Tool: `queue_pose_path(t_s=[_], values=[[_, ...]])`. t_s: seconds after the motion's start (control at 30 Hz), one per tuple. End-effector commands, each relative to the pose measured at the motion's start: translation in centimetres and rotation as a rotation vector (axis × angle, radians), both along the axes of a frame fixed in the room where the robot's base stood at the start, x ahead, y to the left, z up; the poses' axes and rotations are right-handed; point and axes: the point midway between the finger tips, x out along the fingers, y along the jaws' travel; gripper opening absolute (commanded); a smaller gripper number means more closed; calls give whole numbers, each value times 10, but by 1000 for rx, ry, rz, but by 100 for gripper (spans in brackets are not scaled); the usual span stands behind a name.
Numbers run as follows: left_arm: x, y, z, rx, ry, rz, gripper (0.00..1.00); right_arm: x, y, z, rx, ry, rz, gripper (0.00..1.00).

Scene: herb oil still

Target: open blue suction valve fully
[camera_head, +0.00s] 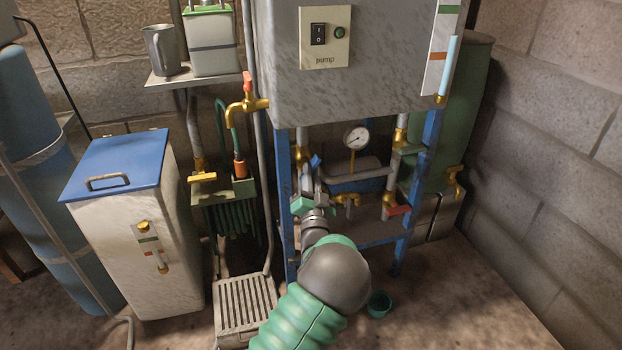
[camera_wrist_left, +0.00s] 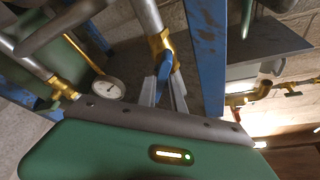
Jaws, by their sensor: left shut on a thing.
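The blue suction valve handle (camera_head: 316,160) is on a brass valve on the pipe just inside the left blue post of the stand. In the left wrist view the blue handle (camera_wrist_left: 164,66) hangs below the brass valve body (camera_wrist_left: 159,43), between two grey fingers. My left gripper (camera_head: 311,172) reaches in from below and is shut on this handle; in the left wrist view its fingertips (camera_wrist_left: 165,80) close around it. The fingers and the green gripper body hide part of the handle. My right gripper is in neither view.
The blue posts (camera_head: 283,205) stand close to my left gripper. A pressure gauge (camera_head: 356,138), a red-handled valve (camera_head: 398,210) and the grey tank (camera_head: 345,85) with its pump switch are close by. A small teal cup (camera_head: 379,303) stands on the floor.

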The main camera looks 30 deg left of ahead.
Motion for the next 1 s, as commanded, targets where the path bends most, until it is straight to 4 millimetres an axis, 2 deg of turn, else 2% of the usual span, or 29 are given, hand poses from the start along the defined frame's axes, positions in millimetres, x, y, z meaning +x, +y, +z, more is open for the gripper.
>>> queue_pose_path(t_s=[0.03, 0.5, 1.0], values=[[-1, 2, -10, -34, -21, 6, 0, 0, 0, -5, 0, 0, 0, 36], [1, -1, -10, -297, -326, 5, 0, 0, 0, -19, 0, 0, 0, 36], [3, -2, -10, -413, -461, 4, 0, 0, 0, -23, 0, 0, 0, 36]])
